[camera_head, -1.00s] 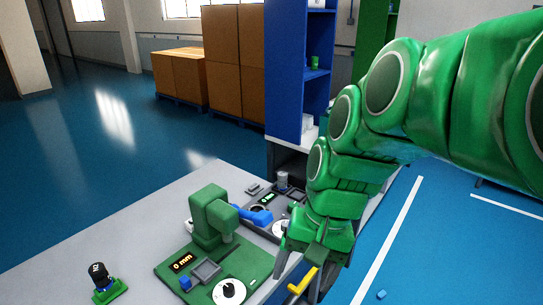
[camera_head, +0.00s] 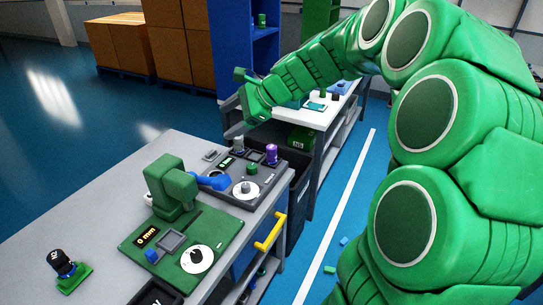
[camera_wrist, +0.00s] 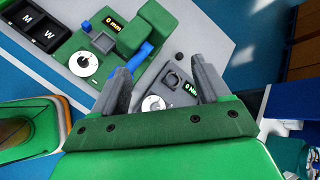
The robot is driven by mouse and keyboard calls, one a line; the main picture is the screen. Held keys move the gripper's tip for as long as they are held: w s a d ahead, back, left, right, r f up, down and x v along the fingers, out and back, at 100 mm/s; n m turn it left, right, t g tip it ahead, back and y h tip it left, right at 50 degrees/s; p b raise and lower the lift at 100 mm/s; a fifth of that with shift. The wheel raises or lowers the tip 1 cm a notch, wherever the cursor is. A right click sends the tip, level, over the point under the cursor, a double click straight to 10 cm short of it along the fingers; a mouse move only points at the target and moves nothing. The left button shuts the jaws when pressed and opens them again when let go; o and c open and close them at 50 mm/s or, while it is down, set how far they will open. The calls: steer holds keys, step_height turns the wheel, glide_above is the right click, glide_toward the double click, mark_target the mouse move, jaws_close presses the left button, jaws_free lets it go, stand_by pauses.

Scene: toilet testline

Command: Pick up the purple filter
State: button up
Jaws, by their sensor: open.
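The purple filter (camera_head: 271,153) is a small upright cylinder standing on the far right part of a dark grey test station (camera_head: 265,187) at the end of the workbench. My gripper (camera_wrist: 161,75) is open and empty, its two grey fingers spread over the grey station (camera_wrist: 182,99) in the wrist view. In the head view my gripper (camera_head: 236,128) hangs above and behind the station, left of the purple filter and apart from it. I cannot make out the purple filter in the wrist view.
A green station (camera_head: 180,245) with a dial and "0 mm" display stands nearer. A small green cylinder (camera_head: 252,168) stands beside the purple filter. A black-topped part (camera_head: 62,262) sits at the left. A yellow handle (camera_head: 270,231) sticks out at the bench side.

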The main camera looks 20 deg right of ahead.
steer(key=w+d+f+m+t, duration=0.2)
steer(key=w+d+m+t, duration=0.2)
steer(key=w+d+m, duration=0.6)
steer(key=m+t+h, duration=0.2)
steer(key=m, duration=0.1)
glide_above(274, 156)
steer(key=s+d, duration=0.2)
steer(key=s, duration=0.1)
step_height(274, 156, down, 3)
step_height(274, 156, down, 24)
steer(key=shift+d+f, duration=0.1)
steer(key=shift+x, duration=1.1)
steer(key=shift+w+d+x, duration=0.15)
steer(key=shift+x, duration=1.25)
steer(key=shift+w+d+x, duration=0.15)
steer(key=shift+x, duration=1.3)
steer(key=c, duration=1.1)
steer(key=shift+r, duration=0.3)
